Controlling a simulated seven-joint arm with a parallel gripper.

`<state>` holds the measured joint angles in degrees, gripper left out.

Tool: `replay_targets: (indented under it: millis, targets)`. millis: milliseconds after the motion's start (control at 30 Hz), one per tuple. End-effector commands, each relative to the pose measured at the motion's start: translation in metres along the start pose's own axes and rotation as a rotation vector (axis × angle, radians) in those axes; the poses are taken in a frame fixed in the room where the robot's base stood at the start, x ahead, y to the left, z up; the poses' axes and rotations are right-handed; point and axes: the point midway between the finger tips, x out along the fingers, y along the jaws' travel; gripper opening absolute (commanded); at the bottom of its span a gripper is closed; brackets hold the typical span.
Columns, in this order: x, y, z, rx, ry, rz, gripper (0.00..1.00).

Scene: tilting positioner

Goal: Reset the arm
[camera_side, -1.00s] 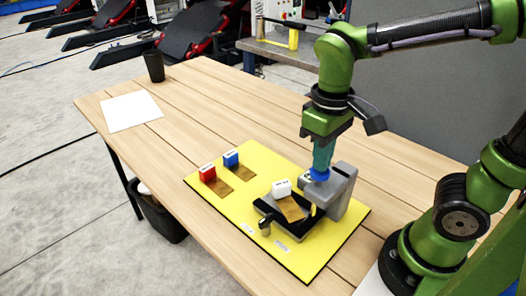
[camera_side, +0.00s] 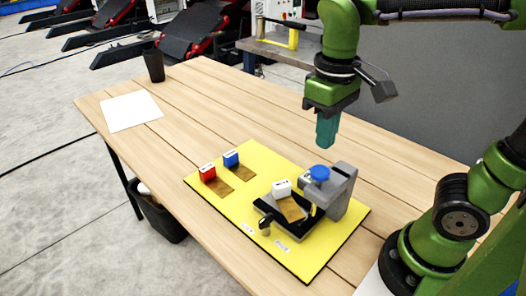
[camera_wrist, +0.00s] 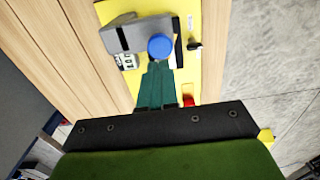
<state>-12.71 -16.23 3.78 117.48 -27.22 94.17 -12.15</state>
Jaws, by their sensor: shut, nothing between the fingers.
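My gripper (camera_side: 326,143) is shut and empty, pointing down above the tilting positioner (camera_side: 342,184). It also shows in the wrist view (camera_wrist: 158,68), with its teal fingers together. The positioner is grey with a round blue knob (camera_side: 320,173) on top, apart from and below my fingertips. The knob also shows in the wrist view (camera_wrist: 160,46). A dark tilting plate (camera_side: 270,212) beside the positioner's grey body bears a white block (camera_side: 281,188) at a brown patch.
A red block (camera_side: 207,173) and a blue block (camera_side: 231,159) stand on the yellow board (camera_side: 330,250). A white sheet (camera_side: 131,110) and a black cup (camera_side: 154,66) are at the far left of the wooden table (camera_side: 215,95). The table's middle is clear.

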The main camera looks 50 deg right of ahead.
Motion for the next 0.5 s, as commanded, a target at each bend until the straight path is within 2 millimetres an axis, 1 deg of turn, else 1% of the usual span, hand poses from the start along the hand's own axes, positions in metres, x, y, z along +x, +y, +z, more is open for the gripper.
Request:
replay_targets:
  millis: [167, 267, 367, 500]
  targets:
    - [0.0, 0.0, 0.0, 0.001, 0.001, 0.0, 0.0]
    - [0.003, -0.001, -0.006, 0.0, 0.029, -0.006, 0.0]
    - [0.013, -0.002, -0.009, 0.016, 0.104, -0.05, 0.0]
    - [0.02, 0.011, -0.009, 0.128, 0.308, -0.165, 0.0]
